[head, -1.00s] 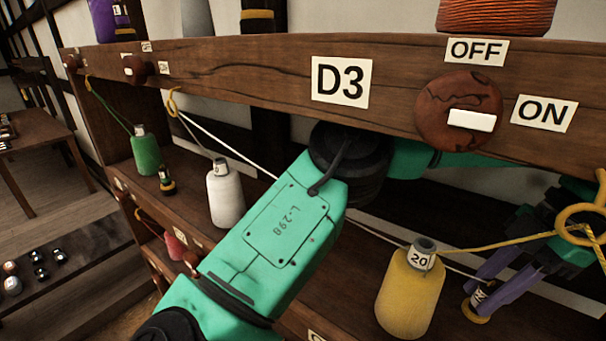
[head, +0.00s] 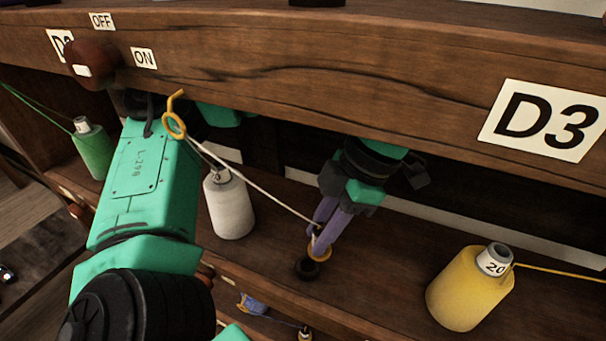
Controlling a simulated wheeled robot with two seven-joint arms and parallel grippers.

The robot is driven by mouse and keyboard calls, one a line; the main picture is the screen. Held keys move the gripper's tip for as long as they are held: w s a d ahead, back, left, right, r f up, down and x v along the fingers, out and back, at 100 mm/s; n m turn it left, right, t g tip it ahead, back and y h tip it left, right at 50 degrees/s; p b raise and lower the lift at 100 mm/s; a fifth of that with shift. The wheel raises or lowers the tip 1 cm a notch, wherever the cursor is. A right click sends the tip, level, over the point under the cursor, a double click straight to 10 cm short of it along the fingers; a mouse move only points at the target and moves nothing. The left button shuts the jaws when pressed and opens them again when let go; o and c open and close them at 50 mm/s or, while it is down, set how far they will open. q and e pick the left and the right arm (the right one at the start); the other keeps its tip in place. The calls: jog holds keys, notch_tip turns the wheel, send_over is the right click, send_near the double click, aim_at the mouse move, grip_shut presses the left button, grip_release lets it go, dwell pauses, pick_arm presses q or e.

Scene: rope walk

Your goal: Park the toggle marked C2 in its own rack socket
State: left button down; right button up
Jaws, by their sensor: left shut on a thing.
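My left gripper (head: 322,226) reaches down under the wooden beam, its purple fingers shut on a small toggle (head: 319,253) with a brass-coloured base. Any marking on the toggle is hidden or too small to read. A dark round socket (head: 307,269) is in the shelf just below and slightly left of the toggle. I cannot tell whether they touch. A pale line (head: 255,188) runs from the toggle up left to a yellow hook eye (head: 174,122) above the white spool (head: 230,206). My right gripper is not in view.
A yellow spool (head: 470,290) tagged 20 stands right of the gripper, its yellow line leading right. A green spool (head: 92,150) stands at left. The beam (head: 330,75) with a D3 plate (head: 545,120) and red-brown knob (head: 95,62) overhangs the shelf. Bare shelf (head: 385,275) lies between.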

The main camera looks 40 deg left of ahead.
aim_at(315, 238)
pick_arm(q)
jog(key=shift+s+f+p, duration=0.25)
jog(key=shift+s+p, duration=0.05)
jog(key=shift+s, duration=0.5)
jog(key=shift+s+f, duration=0.1)
jog(key=shift+f, duration=0.25)
jog(key=shift+s+a+f, duration=0.1)
jog(key=shift+a+f, duration=0.05)
jog(key=shift+a, duration=0.4)
jog(key=shift+d+f+b, duration=0.2)
jog(key=shift+f+b, duration=0.1)
jog(key=shift+d+f, duration=0.1)
jog(key=shift+f, duration=0.2)
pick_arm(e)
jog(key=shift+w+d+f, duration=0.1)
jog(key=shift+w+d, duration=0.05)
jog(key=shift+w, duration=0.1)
pick_arm(q)
jog(key=c, duration=0.7)
grip_release()
jog(key=shift+o, duration=0.2)
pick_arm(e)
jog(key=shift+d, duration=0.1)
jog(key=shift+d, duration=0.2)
